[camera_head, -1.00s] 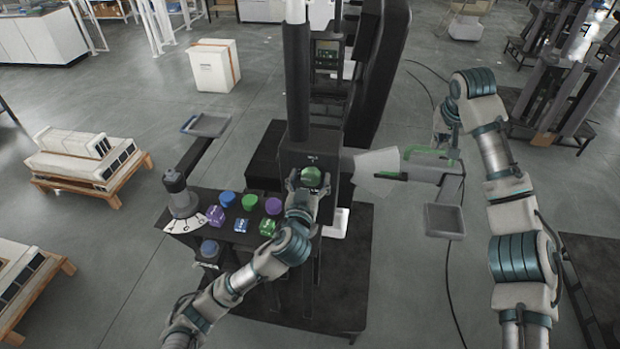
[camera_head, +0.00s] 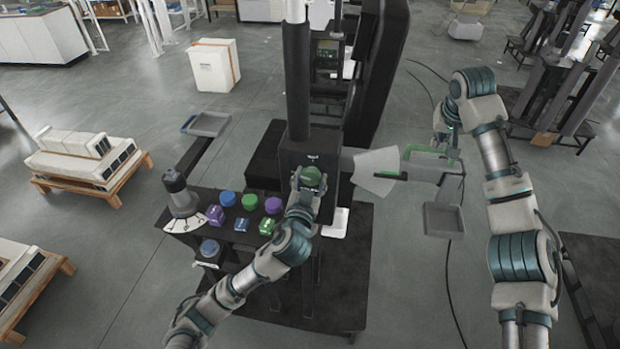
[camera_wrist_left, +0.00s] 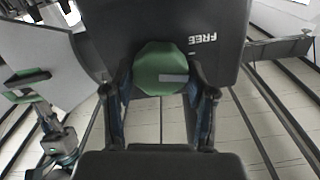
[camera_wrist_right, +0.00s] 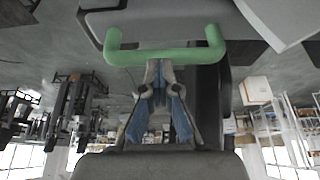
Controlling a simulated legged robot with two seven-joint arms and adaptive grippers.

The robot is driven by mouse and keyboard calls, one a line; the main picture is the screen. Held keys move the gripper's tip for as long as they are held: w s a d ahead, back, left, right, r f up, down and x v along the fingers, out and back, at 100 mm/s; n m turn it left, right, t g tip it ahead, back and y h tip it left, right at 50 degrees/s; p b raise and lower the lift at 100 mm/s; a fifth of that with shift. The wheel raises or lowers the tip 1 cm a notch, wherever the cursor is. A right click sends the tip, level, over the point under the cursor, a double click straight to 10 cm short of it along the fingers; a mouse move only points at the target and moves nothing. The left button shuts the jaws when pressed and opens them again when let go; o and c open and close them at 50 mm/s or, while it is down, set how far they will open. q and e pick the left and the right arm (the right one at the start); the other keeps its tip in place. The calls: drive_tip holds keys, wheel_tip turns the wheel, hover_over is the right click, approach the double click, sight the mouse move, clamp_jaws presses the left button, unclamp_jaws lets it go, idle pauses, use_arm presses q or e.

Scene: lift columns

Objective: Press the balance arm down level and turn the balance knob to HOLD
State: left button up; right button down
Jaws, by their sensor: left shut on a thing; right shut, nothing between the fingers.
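The balance arm (camera_head: 425,178) reaches right from the black column housing, past a pale fan-shaped plate (camera_head: 374,171). Its inner end lies by a green mark on that plate. A green handle (camera_head: 432,153) is on the arm; it also shows in the right wrist view (camera_wrist_right: 165,56). My right gripper (camera_wrist_right: 158,68) is shut and empty, its fingertips right at the handle bar; contact is unclear. The green balance knob (camera_head: 312,177) is on the housing front. My left gripper (camera_wrist_left: 163,88) is shut on the knob (camera_wrist_left: 163,68). The word FREE shows beside it, upside down; HOLD is not readable.
A grey tray (camera_head: 443,219) hangs at the arm's right side, another (camera_head: 208,124) stands at left. A black panel (camera_head: 232,206) with coloured knobs and blocks lies left of the column. Cables cross the floor at right.

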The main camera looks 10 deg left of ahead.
use_arm(q)
drive_tip(key=m, duration=0.4)
use_arm(e)
drive_tip(key=shift+d+f, duration=0.1)
drive_tip(key=shift+f, duration=0.1)
use_arm(q)
drive_tip(key=m, duration=0.4)
drive_tip(key=shift+f, duration=0.1)
drive_tip(key=m, duration=0.7)
drive_tip(key=shift+d+f, duration=0.1)
drive_tip(key=shift+f, duration=0.1)
drive_tip(key=o, duration=1.1)
drive_tip(key=shift+d, duration=0.1)
drive_tip(key=s, duration=1.2)
